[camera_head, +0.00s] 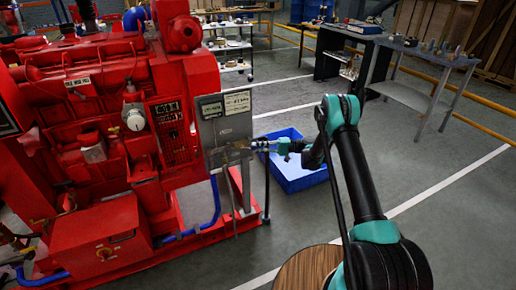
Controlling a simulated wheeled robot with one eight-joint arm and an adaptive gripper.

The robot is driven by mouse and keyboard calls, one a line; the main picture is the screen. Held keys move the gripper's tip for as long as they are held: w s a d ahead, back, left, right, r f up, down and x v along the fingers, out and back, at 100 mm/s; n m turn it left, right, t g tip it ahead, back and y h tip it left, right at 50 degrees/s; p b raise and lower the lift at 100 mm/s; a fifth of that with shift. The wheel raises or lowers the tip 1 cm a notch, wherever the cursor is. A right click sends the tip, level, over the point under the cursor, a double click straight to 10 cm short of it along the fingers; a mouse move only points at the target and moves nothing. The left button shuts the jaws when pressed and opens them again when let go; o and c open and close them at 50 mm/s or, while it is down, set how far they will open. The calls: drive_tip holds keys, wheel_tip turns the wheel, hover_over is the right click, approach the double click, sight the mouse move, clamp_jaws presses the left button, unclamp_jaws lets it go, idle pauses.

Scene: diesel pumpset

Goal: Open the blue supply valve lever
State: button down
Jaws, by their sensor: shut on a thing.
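My gripper (254,146) reaches in from the right to the lower part of the grey panel (224,112) at the right end of the red pumpset. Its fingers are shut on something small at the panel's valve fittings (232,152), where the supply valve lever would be. The lever is too small and too covered by the fingers to make out its colour or angle.
The red diesel pumpset (100,110) fills the left side. A blue crate (297,178) stands on the floor behind my gripper. A workbench (425,50) and a shelf cart (230,45) stand farther back. The floor at right is clear.

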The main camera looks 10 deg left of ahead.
drive_tip(key=c, duration=1.4)
unclamp_jaws()
drive_tip(key=shift+c, duration=0.2)
drive_tip(key=shift+d, duration=0.1)
drive_tip(key=v, duration=1.2)
